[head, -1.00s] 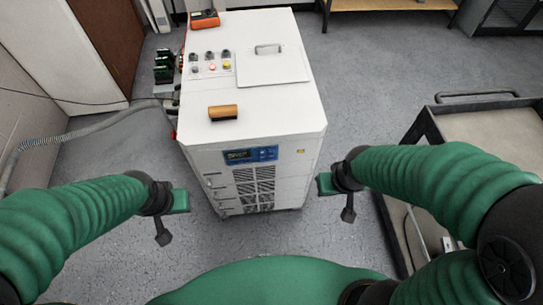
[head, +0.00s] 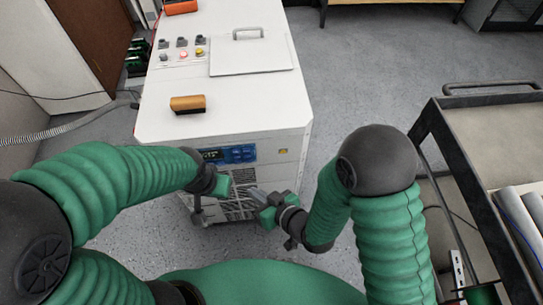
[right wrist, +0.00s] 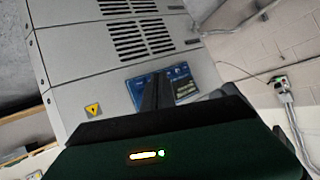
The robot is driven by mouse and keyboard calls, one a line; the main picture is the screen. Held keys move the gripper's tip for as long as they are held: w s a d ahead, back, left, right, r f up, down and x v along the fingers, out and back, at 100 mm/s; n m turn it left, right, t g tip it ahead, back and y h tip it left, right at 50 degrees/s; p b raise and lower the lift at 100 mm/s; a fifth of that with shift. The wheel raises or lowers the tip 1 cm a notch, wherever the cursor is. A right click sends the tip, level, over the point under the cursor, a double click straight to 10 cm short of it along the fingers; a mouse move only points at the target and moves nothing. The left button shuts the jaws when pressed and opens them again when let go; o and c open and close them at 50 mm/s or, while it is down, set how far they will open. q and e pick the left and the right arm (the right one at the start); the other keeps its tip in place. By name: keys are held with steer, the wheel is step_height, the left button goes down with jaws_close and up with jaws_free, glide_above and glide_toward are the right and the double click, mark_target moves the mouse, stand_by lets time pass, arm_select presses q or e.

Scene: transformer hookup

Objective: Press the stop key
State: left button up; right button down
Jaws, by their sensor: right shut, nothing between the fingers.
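The white cabinet (head: 215,100) carries a blue control panel (head: 228,155) with a dark display on its front face. The panel's keys are too small to tell apart, so I cannot pick out the stop key. My right gripper (head: 254,191) is shut and empty, in front of the cabinet's vent grille and a little below the panel in the head view. In the right wrist view its dark fingers (right wrist: 158,92) cover part of the blue panel (right wrist: 184,82); contact cannot be seen. My left gripper (head: 221,186) is close to the cabinet front, left of the right one; its jaws are unclear.
The cabinet top holds a brown-orange block (head: 188,104), knobs and buttons, including a red button (head: 183,53), and a handled lid (head: 250,56). A dark-framed cart (head: 462,180) with grey cylinders stands right. Grey floor (head: 360,75) lies open between cabinet and cart.

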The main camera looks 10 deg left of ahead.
mark_target(247, 156)
steer(key=w+a, duration=0.3)
steer(key=w, duration=0.5)
steer(key=shift+w+p, duration=0.15)
steer(key=shift+p, duration=0.2)
steer(key=shift+r, duration=0.1)
steer(key=shift+a, duration=0.1)
stand_by(1.8)
steer(key=shift+w, duration=0.35)
steer(key=shift+w+a, duration=0.15)
steer(key=shift+w, duration=0.25)
stand_by(0.7)
steer(key=shift+r, duration=0.1)
steer(key=shift+s+d, duration=0.2)
steer(key=shift+s, duration=0.6)
